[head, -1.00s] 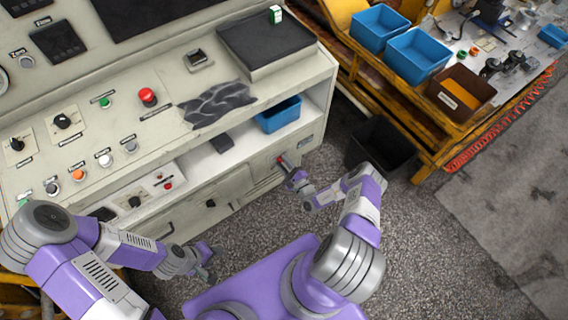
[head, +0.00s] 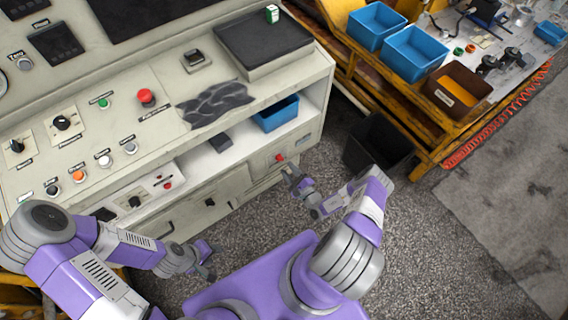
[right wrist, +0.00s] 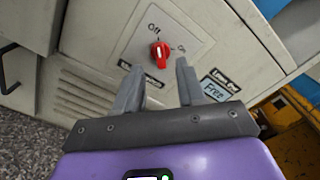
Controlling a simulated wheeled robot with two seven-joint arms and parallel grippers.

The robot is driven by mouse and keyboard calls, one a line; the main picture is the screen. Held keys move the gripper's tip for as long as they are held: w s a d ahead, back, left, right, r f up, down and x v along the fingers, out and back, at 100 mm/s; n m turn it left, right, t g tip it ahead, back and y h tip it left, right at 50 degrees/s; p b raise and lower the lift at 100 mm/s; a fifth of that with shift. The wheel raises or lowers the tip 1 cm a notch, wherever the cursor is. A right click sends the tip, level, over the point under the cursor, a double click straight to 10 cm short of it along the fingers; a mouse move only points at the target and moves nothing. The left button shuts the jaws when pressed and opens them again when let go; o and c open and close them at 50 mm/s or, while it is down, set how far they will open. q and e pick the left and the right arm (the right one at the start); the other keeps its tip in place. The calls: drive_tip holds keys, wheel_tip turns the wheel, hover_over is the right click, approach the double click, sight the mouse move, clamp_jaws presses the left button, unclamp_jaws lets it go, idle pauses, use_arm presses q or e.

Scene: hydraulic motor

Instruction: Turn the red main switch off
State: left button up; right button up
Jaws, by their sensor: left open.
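The red main switch (right wrist: 160,54) is a rotary knob on a pale plate on the cabinet front, with "Off" to its upper left and "On" to its right. Which label it points to is not clear. It also shows small and red in the head view (head: 279,157). My right gripper (right wrist: 160,70) is open and empty. Its two fingers point at the plate, with the knob showing between and beyond the tips. In the head view my right gripper (head: 290,173) is just in front of the switch, apart from it. My left gripper (head: 209,262) is open and empty, low before the cabinet.
The console top carries a red push button (head: 146,97), other knobs and a dark cloth (head: 215,103). A blue bin (head: 277,113) sits on the cabinet shelf. A black bin (head: 378,145) stands on the floor to the right, near a yellow workbench. The floor between my arms and the cabinet is clear.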

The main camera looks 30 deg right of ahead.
drive_tip(key=s, duration=0.2)
drive_tip(key=shift+s, duration=0.35)
